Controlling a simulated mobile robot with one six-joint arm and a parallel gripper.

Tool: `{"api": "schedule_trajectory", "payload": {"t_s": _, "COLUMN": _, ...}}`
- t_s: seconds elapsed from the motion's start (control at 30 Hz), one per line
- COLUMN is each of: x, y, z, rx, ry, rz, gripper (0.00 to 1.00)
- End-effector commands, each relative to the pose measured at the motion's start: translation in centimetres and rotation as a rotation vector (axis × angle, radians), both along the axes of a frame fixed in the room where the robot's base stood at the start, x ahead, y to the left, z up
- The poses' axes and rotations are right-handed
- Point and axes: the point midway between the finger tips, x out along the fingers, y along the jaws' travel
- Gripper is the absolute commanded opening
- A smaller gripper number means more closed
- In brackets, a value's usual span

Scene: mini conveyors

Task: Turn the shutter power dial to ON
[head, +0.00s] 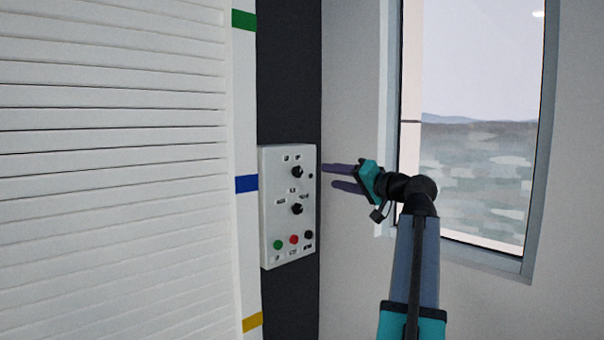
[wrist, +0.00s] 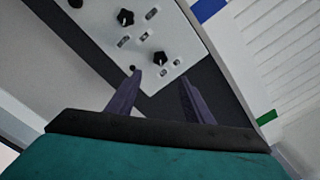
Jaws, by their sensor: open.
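A white control panel (head: 275,225) is mounted on a dark upright strip. It carries two black dials, an upper dial (head: 297,172) and a lower dial (head: 297,209). Their labels are too small to read, so I cannot tell which is the shutter power dial or its setting. My gripper (head: 332,176) is open and empty, just right of the panel at about the upper dial's height. In the wrist view the panel (wrist: 178,40) appears turned over; the upper dial (wrist: 159,58) lies just beyond and between the fingertips (wrist: 160,78), apparently apart from them. The lower dial (wrist: 125,17) is farther off.
Green (head: 278,245), red (head: 294,239) and black (head: 308,235) buttons line the panel's bottom. A white slatted shutter (head: 110,150) fills the left, beside a post with coloured bands. A window (head: 475,150) is behind my arm on the right. The space before the panel looks clear.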

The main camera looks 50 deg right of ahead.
Motion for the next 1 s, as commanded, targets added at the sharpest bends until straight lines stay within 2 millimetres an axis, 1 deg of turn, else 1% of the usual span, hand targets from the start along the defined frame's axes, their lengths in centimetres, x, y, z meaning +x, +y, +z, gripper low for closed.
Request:
{"api": "schedule_trajectory", "payload": {"t_s": 0.17, "x": 0.9, "y": -0.1, "z": 0.1, "rx": 0.0, "ry": 0.0, "rz": 0.0, "gripper": 0.47}}
{"api": "schedule_trajectory", "payload": {"t_s": 0.27, "x": 1.8, "y": -0.2, "z": 0.1, "rx": 0.001, "ry": 0.001, "rz": 0.001, "gripper": 0.47}}
{"api": "schedule_trajectory", "payload": {"t_s": 0.8, "x": 9.3, "y": -0.8, "z": 0.2, "rx": 0.001, "ry": 0.001, "rz": 0.0, "gripper": 0.47}}
{"api": "schedule_trajectory", "payload": {"t_s": 1.0, "x": 11.8, "y": -1.0, "z": 0.2, "rx": 0.001, "ry": 0.001, "rz": -0.001, "gripper": 0.47}}
